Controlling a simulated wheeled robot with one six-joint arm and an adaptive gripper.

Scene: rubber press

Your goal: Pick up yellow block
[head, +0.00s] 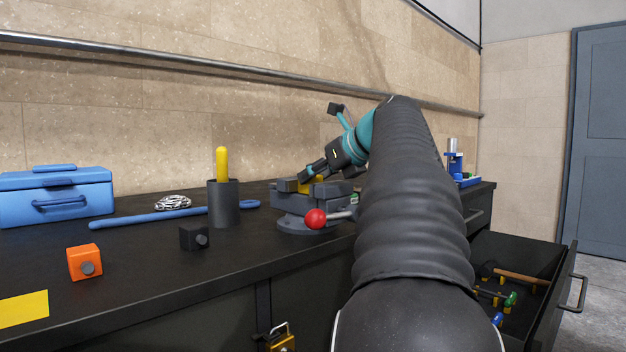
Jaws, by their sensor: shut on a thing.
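A yellow block (311,187) shows in part at the jaws of the grey bench vise (300,222), which has a red-knobbed handle. My gripper (306,176) reaches down to it from the upper right and is shut on the yellow block. The fingertips and the vise jaws hide much of the block. I cannot tell whether the block is clear of the vise jaws.
The black bench holds an orange block (85,263), a black block (194,237), a dark cup (224,205) with a yellow-handled item, a blue wrench (150,218) and a blue toolbox (57,196). A drawer (555,300) with tools stands open at right.

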